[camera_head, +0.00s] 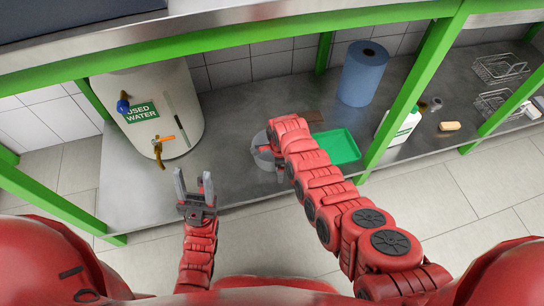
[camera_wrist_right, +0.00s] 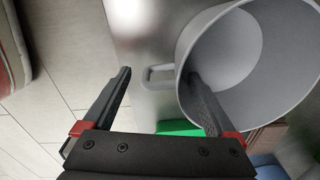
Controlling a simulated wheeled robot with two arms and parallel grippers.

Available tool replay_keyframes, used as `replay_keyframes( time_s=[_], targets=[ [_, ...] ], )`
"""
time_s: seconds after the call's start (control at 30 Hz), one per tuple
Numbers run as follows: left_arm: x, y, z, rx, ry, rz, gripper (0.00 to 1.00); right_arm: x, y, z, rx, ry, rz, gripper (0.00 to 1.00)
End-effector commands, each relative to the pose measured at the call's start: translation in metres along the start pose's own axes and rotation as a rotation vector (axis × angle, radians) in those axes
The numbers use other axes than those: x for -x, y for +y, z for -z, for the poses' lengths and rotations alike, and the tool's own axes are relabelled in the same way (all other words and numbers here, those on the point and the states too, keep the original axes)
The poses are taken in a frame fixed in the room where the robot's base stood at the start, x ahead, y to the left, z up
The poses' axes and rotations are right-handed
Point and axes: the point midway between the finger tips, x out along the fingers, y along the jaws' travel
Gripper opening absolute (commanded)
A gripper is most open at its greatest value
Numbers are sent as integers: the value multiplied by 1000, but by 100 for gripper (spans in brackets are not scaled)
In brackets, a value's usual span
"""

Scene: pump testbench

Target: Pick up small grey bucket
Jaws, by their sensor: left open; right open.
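The small grey bucket (camera_head: 264,158) stands on the metal shelf, partly hidden by my right arm in the head view. In the right wrist view the bucket (camera_wrist_right: 270,50) is large, with its open mouth and a side handle (camera_wrist_right: 158,75) showing. My right gripper (camera_wrist_right: 158,85) is open; the handle and near rim lie between its fingers in the picture. Its right finger overlaps the bucket's mouth; I cannot tell whether it touches the wall. In the head view the right fingers are mostly hidden. My left gripper (camera_head: 193,180) is open and empty, left of the bucket.
A white used-water tank (camera_head: 185,95) with taps stands left on the shelf (camera_head: 230,105). A green tray (camera_head: 338,146) lies right of the bucket. A blue paper roll (camera_head: 362,75), a white bottle (camera_head: 398,128) and wire baskets (camera_head: 500,68) stand farther right. Green posts (camera_head: 412,85) frame the shelf.

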Motion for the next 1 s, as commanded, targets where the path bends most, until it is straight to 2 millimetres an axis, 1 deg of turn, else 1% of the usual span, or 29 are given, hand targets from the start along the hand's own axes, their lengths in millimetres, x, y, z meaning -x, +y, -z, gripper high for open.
replay_keyframes(
  time_s=[0.03,0.1,0.3,0.33,0.47,0.5,0.57,0.6,0.67,0.7,0.77,0.8,0.83,1.0],
  targets=[
    [7,1,0,-1,4,-5,50,-9,0,0,1,1,-1,91],
    [8,1,1,-3,8,-9,50,-13,0,0,1,1,-3,91],
    [6,0,1,-4,10,-10,50,-12,0,0,0,0,-1,91],
    [6,0,1,-4,10,-10,50,-12,0,0,0,0,-1,90],
    [6,0,1,-4,10,-10,50,-12,0,0,1,0,0,66],
    [6,0,1,-4,10,-10,50,-12,0,0,1,0,-1,59],
    [6,0,1,-4,11,-10,50,-12,0,0,0,0,-1,48],
    [6,0,1,-4,11,-9,50,-12,0,0,0,0,-1,41],
    [6,0,1,-4,11,-9,50,-12,0,0,0,0,-1,30],
    [6,0,1,-4,11,-9,50,-12,0,0,0,0,-1,23],
    [6,0,1,-4,11,-10,50,-12,0,0,0,0,-1,12],
    [6,0,1,-4,11,-10,50,-12,0,0,0,0,-1,5],
    [6,0,1,-4,11,-10,50,-12,0,0,0,0,-1,0],
    [6,0,1,-4,11,-10,50,-12,0,0,0,1,-1,0]
  ],
)
